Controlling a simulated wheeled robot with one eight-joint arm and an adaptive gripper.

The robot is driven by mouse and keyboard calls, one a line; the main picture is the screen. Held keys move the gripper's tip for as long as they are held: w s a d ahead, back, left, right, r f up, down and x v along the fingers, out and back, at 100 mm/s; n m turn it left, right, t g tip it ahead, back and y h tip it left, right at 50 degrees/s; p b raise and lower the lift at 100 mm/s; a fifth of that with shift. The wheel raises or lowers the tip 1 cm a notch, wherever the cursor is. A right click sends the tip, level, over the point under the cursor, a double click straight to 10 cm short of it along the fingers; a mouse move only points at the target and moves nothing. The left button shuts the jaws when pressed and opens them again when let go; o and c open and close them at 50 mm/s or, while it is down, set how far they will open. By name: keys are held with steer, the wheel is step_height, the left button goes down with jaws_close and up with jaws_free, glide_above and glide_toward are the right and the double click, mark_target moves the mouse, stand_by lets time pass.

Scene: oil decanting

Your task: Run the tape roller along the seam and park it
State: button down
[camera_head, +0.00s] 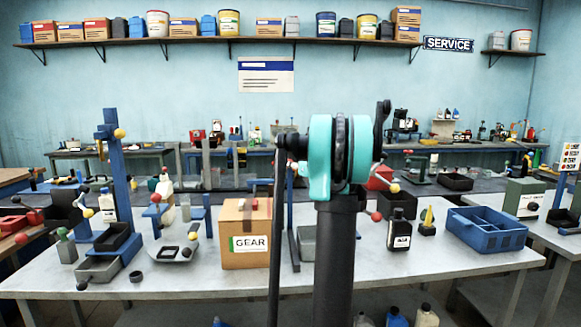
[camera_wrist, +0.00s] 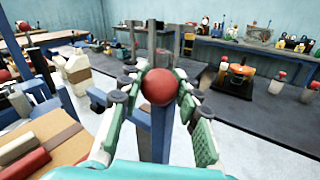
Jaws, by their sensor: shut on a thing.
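In the wrist view my gripper (camera_wrist: 159,78) has its two green-padded fingers closed around a red ball knob (camera_wrist: 159,87). A blue upright (camera_wrist: 158,135) shows below the knob; I cannot tell whether they are joined. No tape roller can be clearly made out. The cardboard box (camera_head: 245,246) labelled GEAR stands on the bench, with a brown tape strip at the top of its front. A cardboard surface with a brown strip (camera_wrist: 48,147) also shows at the lower left of the wrist view. In the head view my arm hides the gripper.
The grey bench (camera_head: 190,285) carries a blue stand (camera_head: 119,190) at left. The bench front has clear room. Another cluttered bench runs along the wall.

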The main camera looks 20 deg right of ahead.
steer(key=shift+w+d+r, duration=0.1)
steer(key=shift+w, duration=0.05)
steer(key=c, duration=1.1)
jaws_free()
steer(key=shift+o, duration=0.2)
steer(key=v, duration=1.2)
